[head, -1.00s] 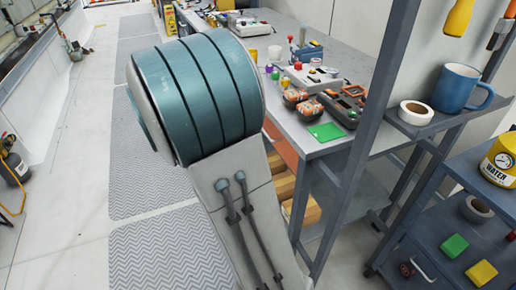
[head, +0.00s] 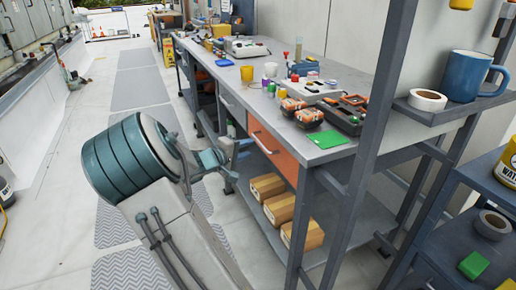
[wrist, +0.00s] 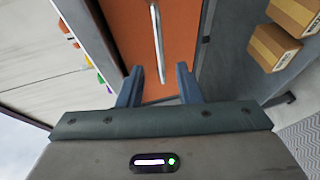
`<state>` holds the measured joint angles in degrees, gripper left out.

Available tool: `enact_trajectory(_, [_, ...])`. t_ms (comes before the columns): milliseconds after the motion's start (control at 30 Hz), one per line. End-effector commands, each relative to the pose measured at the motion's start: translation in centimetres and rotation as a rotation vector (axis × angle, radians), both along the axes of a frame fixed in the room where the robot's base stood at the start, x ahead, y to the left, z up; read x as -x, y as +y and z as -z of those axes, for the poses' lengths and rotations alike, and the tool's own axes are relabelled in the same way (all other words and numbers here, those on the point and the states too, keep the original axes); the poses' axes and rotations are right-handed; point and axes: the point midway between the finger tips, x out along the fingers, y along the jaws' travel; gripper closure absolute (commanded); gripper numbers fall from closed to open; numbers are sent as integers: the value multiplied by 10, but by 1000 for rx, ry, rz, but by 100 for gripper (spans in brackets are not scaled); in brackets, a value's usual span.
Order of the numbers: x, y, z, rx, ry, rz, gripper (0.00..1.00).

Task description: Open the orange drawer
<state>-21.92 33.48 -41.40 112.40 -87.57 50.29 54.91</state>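The orange drawer (head: 280,155) is under the workbench top, and its front looks flush with the bench, so it appears shut. Its pale bar handle (head: 262,143) is on the front face. My gripper (head: 244,149) is just left of the drawer front in the head view. In the wrist view my gripper (wrist: 159,69) is open, its two blue fingers apart. The handle (wrist: 157,35) runs upright on the orange front (wrist: 190,25), and its lower end lies between the fingertips in the picture. I see no finger touching the handle; the exact depth gap is unclear.
The workbench top (head: 325,152) holds several tools and a green pad (head: 327,139). Cardboard boxes (head: 280,208) sit on the lower shelf. A grey upright post (head: 362,130) stands on the right, beside a shelf with a blue mug (head: 466,76).

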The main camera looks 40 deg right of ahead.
Motion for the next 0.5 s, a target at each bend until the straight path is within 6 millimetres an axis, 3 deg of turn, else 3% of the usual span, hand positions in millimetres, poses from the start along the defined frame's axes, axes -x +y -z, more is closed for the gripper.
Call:
enact_trajectory(200, [-6,-39,9,1,0,2,68])
enact_trajectory(500, [-10,-57,11,-1,0,-1,68])
